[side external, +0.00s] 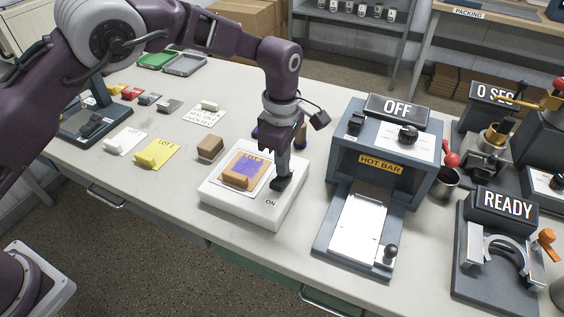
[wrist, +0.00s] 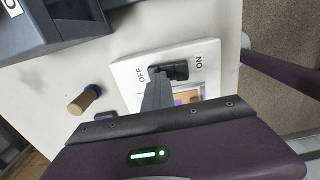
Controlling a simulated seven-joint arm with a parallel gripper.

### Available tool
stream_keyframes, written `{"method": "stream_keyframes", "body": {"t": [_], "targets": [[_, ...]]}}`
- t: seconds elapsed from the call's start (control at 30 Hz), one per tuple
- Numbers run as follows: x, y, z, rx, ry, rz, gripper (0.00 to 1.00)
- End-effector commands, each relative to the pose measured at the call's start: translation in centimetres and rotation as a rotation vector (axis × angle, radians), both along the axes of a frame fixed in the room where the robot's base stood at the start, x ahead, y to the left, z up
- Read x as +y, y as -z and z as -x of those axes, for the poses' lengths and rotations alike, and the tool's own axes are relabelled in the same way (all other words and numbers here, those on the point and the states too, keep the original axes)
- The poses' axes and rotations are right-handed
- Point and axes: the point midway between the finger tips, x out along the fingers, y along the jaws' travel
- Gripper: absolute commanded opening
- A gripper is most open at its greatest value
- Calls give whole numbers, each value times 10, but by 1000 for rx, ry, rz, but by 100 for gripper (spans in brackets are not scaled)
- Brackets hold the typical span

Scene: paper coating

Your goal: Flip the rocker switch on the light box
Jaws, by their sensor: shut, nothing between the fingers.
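The white light box (side external: 237,208) sits on the bench with an orange-and-purple LOT sheet (side external: 243,166) and a tan block (side external: 238,179) on top. Its black rocker switch (side external: 281,185) is at the right end of its top face; it also shows in the wrist view (wrist: 178,70), between the OFF and ON labels. My gripper (side external: 282,174) is shut and empty, pointing down at the switch. In the wrist view its fingertips (wrist: 156,76) overlap the OFF side of the switch. I cannot tell whether they touch it. The fingers hide part of the rocker, so its tilt is unclear.
A hot bar machine (side external: 385,160) with an OFF display stands right of the light box. Yellow and white sheets (side external: 156,153) lie to the left. The front bench strip is clear.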

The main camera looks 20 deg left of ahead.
Motion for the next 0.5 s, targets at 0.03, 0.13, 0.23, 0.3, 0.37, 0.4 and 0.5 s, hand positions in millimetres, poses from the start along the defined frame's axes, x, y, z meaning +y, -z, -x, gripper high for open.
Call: {"method": "stream_keyframes", "body": {"t": [0.03,0.13,0.23,0.3,0.37,0.4,0.5], "targets": [[0,3,5,11,2,-4,0],[0,2,10,15,2,-5,0],[0,1,15,15,2,-5,0],[1,0,18,15,2,-5,0],[0,0,19,15,2,-5,0],[0,0,19,15,2,-6,0],[0,0,19,15,2,-5,0]]}}
